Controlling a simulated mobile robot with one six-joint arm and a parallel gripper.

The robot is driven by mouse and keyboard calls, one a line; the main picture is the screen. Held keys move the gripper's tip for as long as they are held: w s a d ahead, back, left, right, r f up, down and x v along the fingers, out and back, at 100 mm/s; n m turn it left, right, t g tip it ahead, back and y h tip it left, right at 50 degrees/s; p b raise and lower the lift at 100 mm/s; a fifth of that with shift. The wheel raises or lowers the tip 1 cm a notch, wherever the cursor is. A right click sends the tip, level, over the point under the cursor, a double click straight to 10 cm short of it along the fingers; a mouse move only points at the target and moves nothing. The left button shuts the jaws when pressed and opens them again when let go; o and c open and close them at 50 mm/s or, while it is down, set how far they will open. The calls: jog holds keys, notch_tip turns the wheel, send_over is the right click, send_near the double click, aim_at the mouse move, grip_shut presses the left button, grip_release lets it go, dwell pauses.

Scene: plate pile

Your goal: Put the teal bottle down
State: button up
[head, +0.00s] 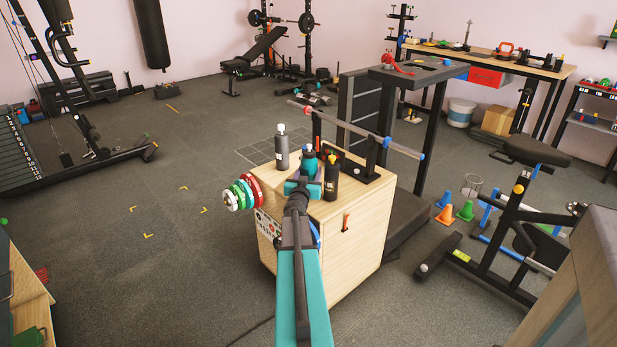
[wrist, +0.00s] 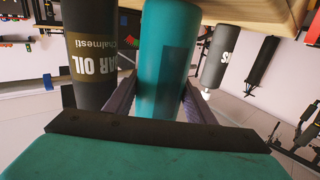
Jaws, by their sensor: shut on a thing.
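The teal bottle (wrist: 165,55) stands between the two fingers of my gripper (wrist: 160,95) in the wrist view, which looks upside down. My gripper is shut on it. A black bottle with a "BAR OIL" label (wrist: 95,60) is close on one side, and a grey bottle (wrist: 220,55) is on the other.
On the cabinet top the grey bottle (head: 282,148) stands behind left and the black bottle (head: 331,178) close right. A black stand carrying a bar (head: 355,130) is behind. Coloured weight discs (head: 243,191) stick out at the left side. Open floor lies left.

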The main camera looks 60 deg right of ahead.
jog(key=shift+f, duration=0.3)
jog(key=shift+f, duration=0.15)
jog(key=o, duration=0.9)
jog(key=shift+p+v, duration=0.35)
jog(key=shift+v, duration=5.7)
